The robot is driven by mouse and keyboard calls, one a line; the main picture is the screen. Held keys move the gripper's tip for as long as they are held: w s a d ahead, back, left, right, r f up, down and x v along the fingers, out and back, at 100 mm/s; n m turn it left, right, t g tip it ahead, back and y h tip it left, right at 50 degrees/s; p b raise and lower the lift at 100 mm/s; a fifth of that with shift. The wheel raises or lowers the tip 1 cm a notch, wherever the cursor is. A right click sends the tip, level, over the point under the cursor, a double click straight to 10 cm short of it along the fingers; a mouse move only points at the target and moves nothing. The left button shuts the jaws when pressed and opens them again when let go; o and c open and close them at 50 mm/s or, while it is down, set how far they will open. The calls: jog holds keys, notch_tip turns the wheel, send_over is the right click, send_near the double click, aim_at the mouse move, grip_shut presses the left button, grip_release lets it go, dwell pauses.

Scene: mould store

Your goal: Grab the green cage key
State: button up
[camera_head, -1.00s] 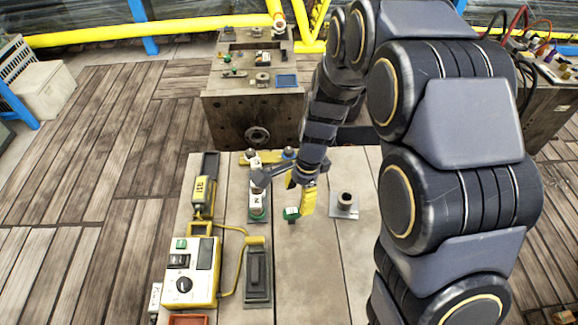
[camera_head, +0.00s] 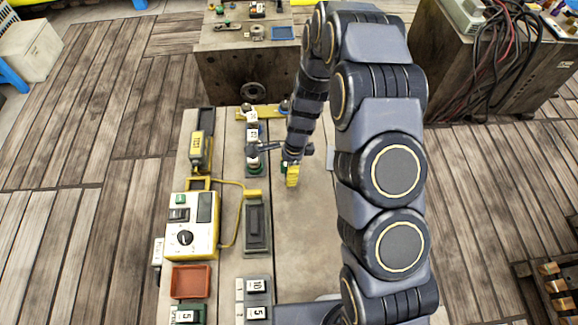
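The green cage key (camera_head: 284,168) is a small green piece on the workbench, mostly hidden behind my gripper. Only a bit of green shows at the left of the yellow fingertip. My gripper (camera_head: 291,174) points down right at the key, its yellow finger part covering it. Whether the fingers are open or closed around the key cannot be told from this view.
The pale workbench (camera_head: 300,225) is clear in front of my gripper. A white-label upright piece on a green base (camera_head: 253,168) stands close to the left. A yellow control box (camera_head: 192,222), a dark block (camera_head: 257,222) and a red tray (camera_head: 190,281) lie further left and nearer.

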jog(key=shift+f, duration=0.1)
grip_shut()
dwell(0.3)
